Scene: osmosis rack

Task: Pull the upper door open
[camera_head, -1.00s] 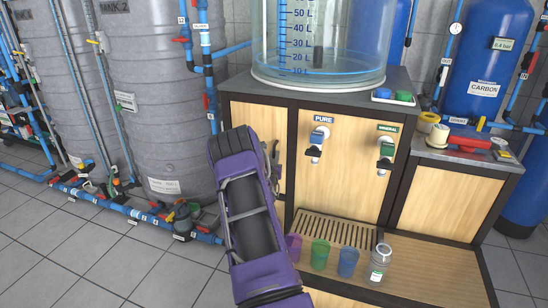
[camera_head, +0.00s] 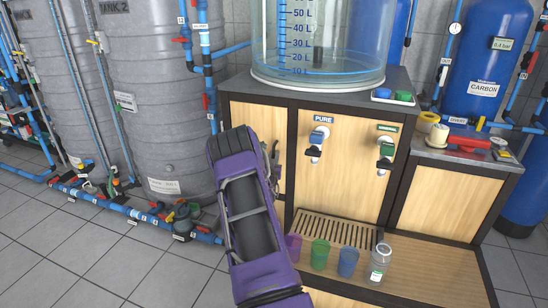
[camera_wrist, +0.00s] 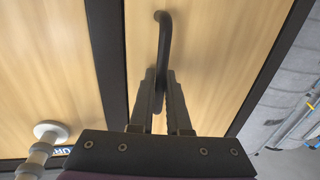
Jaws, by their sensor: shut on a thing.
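The upper door is the light wood panel (camera_head: 257,116) at the left of the cabinet front, below the counter. It looks closed and flush with its dark frame. In the wrist view, the door panel (camera_wrist: 205,50) carries a dark curved bar handle (camera_wrist: 164,35). My gripper (camera_wrist: 160,85) has its two fingers closed around the lower part of this handle. In the head view, my gripper (camera_head: 272,163) is at the door's right side, and my purple arm covers the door's lower left part.
Right of the door is a panel with the PURE tap (camera_head: 317,145) and another tap (camera_head: 386,152). Grey tanks (camera_head: 160,90) and floor pipes are left.

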